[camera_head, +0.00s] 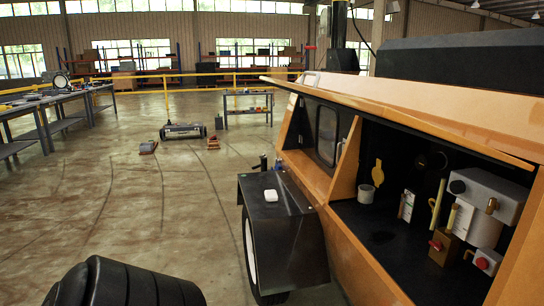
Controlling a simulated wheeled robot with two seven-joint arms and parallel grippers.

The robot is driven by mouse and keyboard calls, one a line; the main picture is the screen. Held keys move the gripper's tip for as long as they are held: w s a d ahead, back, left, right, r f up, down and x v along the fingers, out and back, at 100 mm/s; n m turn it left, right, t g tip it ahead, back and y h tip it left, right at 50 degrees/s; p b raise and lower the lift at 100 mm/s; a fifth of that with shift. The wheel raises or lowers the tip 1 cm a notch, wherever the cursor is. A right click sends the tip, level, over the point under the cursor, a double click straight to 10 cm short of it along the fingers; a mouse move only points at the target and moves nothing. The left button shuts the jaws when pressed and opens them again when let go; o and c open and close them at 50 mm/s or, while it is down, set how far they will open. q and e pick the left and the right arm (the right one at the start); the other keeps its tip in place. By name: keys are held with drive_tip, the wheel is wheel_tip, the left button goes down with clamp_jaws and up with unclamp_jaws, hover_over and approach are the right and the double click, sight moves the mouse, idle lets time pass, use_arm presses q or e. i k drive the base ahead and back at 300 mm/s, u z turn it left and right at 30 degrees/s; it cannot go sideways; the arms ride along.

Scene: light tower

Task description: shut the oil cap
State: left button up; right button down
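The light tower (345,212) is an orange trailer body on the right, with its engine bay open. Inside the bay is a grey engine block (487,190). A round black cap (457,187) sits on its left side, and a brass-coloured fitting (491,206) is on its front. I cannot tell for sure which part is the oil cap, or whether it is open. A yellow handle (437,200) stands up left of the block. Neither gripper shows in this view.
A black fender (283,235) over a wheel juts out left of the bay, with a small white object (271,195) on top. The raised orange door edge (420,120) overhangs the bay. The floor left of the trailer is mostly clear. Workbenches (55,100) stand at far left.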

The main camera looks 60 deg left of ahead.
sight(377, 175)
drive_tip(key=u, duration=1.85)
drive_tip(key=i, duration=0.15)
drive_tip(key=u, duration=0.05)
